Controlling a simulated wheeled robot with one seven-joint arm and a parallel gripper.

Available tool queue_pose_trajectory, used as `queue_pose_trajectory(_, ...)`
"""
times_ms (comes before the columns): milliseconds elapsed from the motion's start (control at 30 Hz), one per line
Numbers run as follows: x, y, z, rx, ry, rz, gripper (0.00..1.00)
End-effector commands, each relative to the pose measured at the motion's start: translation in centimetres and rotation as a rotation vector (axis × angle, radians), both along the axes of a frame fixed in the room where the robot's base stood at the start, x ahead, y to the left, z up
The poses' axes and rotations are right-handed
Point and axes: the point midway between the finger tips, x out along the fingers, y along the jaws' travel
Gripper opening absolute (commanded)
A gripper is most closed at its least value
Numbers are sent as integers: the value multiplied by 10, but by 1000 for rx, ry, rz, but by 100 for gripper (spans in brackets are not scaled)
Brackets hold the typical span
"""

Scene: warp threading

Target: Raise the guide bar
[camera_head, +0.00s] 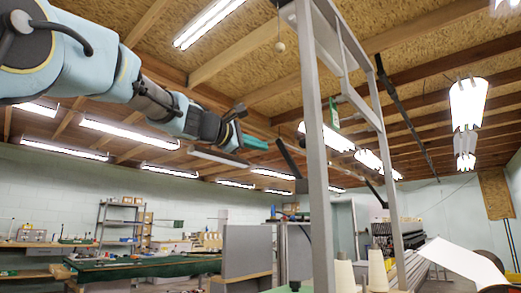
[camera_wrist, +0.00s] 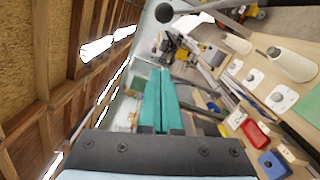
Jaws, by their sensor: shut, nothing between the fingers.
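My gripper (camera_head: 255,143) is raised high in the head view, left of a tall grey frame (camera_head: 317,150). Its teal fingers lie together with nothing between them, and they also show in the wrist view (camera_wrist: 160,105). A dark slanted bar (camera_head: 290,160) is just right of the fingertips in the head view, apparently apart from them. Which part is the guide bar is unclear. In the wrist view, a grey bar (camera_wrist: 205,8) with a round dark end (camera_wrist: 164,13) lies beyond the fingertips.
A white cone (camera_wrist: 292,62), a red tray (camera_wrist: 257,134) and a blue block (camera_wrist: 273,165) are on a wooden surface in the wrist view. A green-topped table (camera_head: 150,266) and grey partition (camera_head: 247,250) stand behind. Ceiling beams are overhead.

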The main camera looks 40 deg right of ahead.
Motion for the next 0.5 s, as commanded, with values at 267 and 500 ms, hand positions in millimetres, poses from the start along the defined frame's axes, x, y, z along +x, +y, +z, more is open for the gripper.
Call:
queue_pose_trajectory(267, 12, -58, 4, 3, 3, -3, 0)
queue_pose_trajectory(500, 0, -88, 11, 0, 0, -3, 0)
